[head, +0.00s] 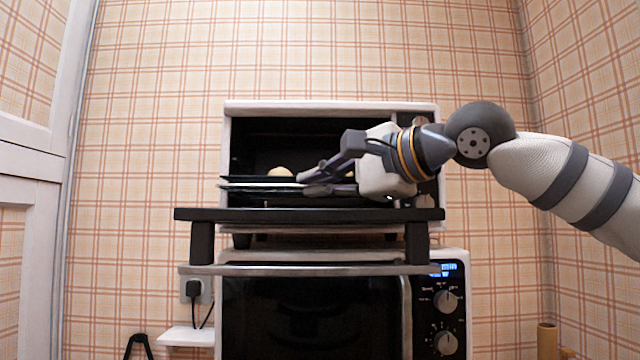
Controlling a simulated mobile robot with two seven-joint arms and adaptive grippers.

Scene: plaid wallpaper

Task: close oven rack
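A toaster oven (330,108) with a white top and dark interior stands in the middle of the head view. Its black door (310,214) is dropped open toward me, with a silver handle bar (310,269) below it. The oven rack (250,186) shows edge-on above the door, with a pale plate or tray and a small tan round item (280,172) on it. My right gripper (306,181) reaches in from the right, its fingers pointing left at the rack's level in front of the oven opening. Contact with the rack and the finger gap are unclear. My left gripper is not in view.
A microwave (312,315) with a knobbed control panel (440,310) stands below the oven. A plug and socket (194,290) are on the wall at left. White cabinet doors (35,180) line the left side. The space left of the oven is clear.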

